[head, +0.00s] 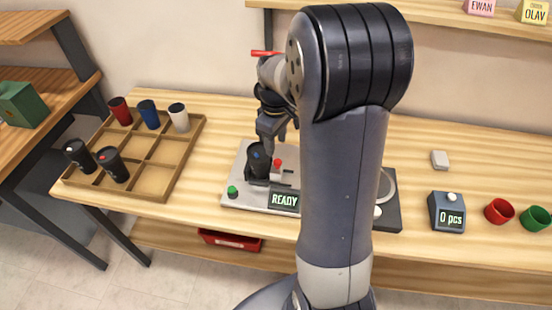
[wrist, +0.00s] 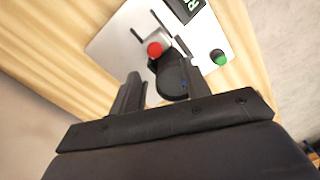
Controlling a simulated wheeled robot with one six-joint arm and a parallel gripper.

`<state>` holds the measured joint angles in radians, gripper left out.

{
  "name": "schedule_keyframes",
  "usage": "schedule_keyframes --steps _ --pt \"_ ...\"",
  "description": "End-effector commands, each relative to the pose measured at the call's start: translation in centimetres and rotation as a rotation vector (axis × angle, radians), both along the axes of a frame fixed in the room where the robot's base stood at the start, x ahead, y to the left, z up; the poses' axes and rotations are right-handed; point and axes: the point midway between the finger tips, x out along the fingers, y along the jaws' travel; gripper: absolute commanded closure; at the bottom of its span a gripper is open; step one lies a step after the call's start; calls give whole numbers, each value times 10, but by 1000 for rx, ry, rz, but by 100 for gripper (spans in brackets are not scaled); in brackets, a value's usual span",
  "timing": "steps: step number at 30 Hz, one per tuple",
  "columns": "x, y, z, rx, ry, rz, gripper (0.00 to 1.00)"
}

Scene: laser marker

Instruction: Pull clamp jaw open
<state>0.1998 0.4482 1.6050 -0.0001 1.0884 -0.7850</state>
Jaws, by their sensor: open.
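The laser marker's light base plate (head: 235,192) lies on the table with a READY display (head: 284,200) and a green button (head: 232,191); the button also shows in the wrist view (wrist: 219,58). A black cup (head: 258,160) with a small blue mark stands in the clamp area; in the wrist view it is the dark round shape (wrist: 173,80). The clamp's red knob (head: 277,162) is right beside the cup; it also shows in the wrist view (wrist: 155,49). My gripper (head: 271,138) is open just above the cup and knob. Contact cannot be told. The jaw itself is mostly hidden.
A wooden tray (head: 187,160) with red, blue, white and black cups stands at left. My arm hides part of the marker. A shelf (head: 440,20) runs above.

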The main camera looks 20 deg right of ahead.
Motion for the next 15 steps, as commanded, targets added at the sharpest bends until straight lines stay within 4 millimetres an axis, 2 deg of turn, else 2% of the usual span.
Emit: schedule_keyframes --steps 3,9,15 --pt "-1 0 -25 1 6 0 55" --pt "-1 0 -59 1 4 0 55" --pt "-1 0 -78 1 3 0 55"
